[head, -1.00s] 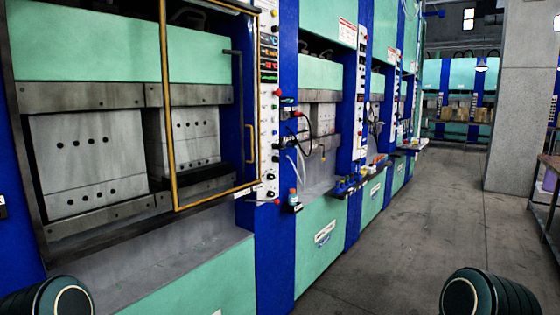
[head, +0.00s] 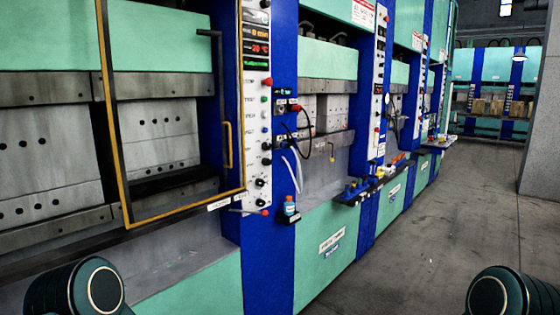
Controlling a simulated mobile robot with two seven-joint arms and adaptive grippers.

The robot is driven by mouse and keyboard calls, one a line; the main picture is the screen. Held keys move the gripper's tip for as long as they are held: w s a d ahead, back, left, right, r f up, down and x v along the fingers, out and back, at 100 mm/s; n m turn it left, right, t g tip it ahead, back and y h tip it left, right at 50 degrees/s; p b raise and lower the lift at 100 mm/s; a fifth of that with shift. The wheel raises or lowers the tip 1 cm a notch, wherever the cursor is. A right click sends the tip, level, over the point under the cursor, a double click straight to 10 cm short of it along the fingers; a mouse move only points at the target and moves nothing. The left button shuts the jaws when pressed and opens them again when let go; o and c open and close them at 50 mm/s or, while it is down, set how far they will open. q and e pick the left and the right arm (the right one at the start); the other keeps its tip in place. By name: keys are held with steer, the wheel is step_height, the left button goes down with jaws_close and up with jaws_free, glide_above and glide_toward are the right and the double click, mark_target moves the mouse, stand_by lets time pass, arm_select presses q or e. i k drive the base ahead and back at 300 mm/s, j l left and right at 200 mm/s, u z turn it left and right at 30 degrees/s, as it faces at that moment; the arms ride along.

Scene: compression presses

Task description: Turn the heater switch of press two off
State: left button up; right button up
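A row of green and blue presses runs along the left side. The nearest press has a tall white control panel (head: 257,115) with lit displays, a red knob, small buttons and black switches. The second press along has a green lower front (head: 330,262) with a white label (head: 332,241), too small to read. Another white control panel (head: 379,85) stands at its right side. I cannot tell which small switch is the heater switch, or its setting. Neither of my grippers is in view; only rounded parts of my arms show at the bottom corners.
A yellow-framed guard door (head: 122,150) stands across the nearest press. A small blue-labelled bottle (head: 290,206) sits on a ledge below the panel. A shelf with coloured items (head: 358,190) juts out further along. The grey floor (head: 440,220) on the right is clear.

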mark_target(266, 162)
steer(key=i+l, duration=0.8)
